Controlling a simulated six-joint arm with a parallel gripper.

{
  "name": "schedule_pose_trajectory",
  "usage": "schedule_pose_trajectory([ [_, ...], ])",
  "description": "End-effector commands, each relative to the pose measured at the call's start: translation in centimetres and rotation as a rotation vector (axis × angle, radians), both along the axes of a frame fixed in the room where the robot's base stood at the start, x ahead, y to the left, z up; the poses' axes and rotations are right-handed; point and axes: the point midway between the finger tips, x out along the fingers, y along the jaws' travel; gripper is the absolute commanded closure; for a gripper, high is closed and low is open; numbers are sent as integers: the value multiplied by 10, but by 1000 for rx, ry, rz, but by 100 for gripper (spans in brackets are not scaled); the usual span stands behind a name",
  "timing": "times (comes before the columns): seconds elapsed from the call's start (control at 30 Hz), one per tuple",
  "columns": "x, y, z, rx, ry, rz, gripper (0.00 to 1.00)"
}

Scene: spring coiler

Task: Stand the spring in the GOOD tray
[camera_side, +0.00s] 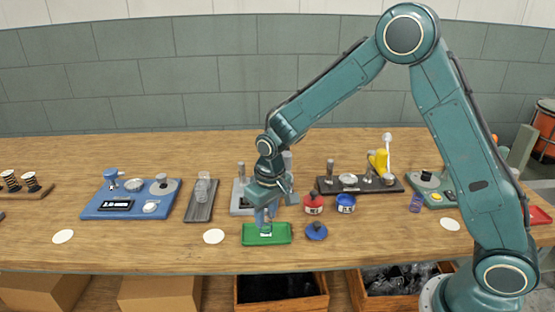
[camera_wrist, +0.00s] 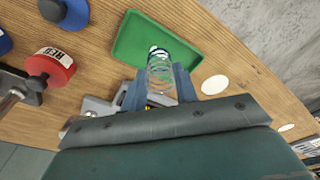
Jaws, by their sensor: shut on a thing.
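The spring (camera_wrist: 160,68) is a pale wire coil held between the two blue-grey fingers of my gripper (camera_wrist: 160,85) in the wrist view. The green tray (camera_wrist: 131,38) lies beyond the spring, whose far end overlaps the tray in this view. I cannot tell whether the spring touches the tray floor. In the side view my gripper (camera_side: 264,217) points down over the green tray (camera_side: 284,235), and the fingers mostly hide the spring. A white label shows in the tray, too small to read.
Right of the green tray are a blue knobbed piece (camera_side: 316,231), a red pot (camera_side: 313,204) and a blue pot (camera_side: 345,203). A grey device (camera_side: 240,198) stands behind my gripper. A red tray (camera_side: 540,215) is at the far right. Bare wood lies left of the green tray.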

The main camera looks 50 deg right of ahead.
Motion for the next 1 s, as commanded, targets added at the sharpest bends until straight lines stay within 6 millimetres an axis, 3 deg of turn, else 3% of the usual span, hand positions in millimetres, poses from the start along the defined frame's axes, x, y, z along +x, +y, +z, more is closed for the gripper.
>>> schedule_pose_trajectory([
  [1.0,0,0,-12,0,0,0,83],
])
